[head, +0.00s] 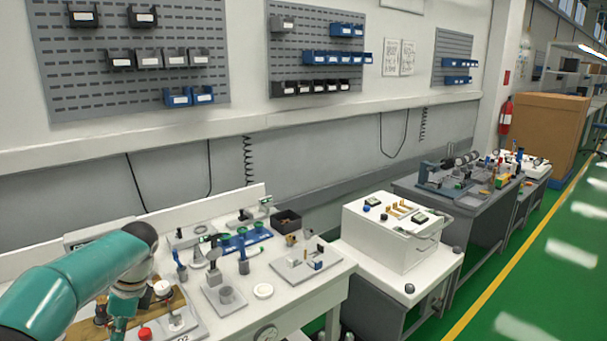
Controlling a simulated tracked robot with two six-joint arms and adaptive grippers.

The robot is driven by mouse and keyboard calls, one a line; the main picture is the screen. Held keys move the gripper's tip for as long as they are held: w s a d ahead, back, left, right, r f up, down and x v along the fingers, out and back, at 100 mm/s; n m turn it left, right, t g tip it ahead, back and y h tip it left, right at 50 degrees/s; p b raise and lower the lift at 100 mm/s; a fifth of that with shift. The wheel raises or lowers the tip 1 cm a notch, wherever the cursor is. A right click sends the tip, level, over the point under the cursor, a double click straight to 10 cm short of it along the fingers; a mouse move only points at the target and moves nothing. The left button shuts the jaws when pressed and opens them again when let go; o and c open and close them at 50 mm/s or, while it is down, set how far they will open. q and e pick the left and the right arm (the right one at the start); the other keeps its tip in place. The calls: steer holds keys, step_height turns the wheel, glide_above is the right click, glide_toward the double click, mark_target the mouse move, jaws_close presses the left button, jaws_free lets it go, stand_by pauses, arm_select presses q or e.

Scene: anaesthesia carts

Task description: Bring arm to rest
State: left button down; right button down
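My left arm (65,290) is teal. It comes in from the lower left over the near end of a white workbench (320,284). Its wrist bends downward above a brown board (88,329), and its lowest visible part reaches the bottom edge of the picture. I cannot make out the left gripper's fingers. My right arm and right gripper are not in view.
Close to the wrist are a red knob (145,333) and small fittings. A white cart (392,232) is to the right. Green floor lies clear beyond.

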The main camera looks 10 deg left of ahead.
arm_select(q)
steer(key=s+d+f+n+t+h, duration=0.1)
steer(key=d+f+n+h, duration=0.15)
steer(key=d+f, duration=0.85)
steer(key=s+d+f+n+h, duration=0.2)
steer(key=d+f+h, duration=0.1)
steer(key=d+f, duration=0.8)
steer(key=s+d+f+n+h, duration=0.1)
steer(key=s+d+f+n, duration=0.3)
steer(key=s, duration=0.4)
steer(key=s+d+f+n+t+h, duration=0.1)
steer(key=s+d+f+n, duration=0.4)
steer(key=s, duration=0.4)
step_height(320, 180, down, 2)
steer(key=shift+d+f+n, duration=0.1)
steer(key=shift+d+n, duration=0.1)
steer(key=shift+n, duration=0.65)
steer(key=shift+h, duration=0.25)
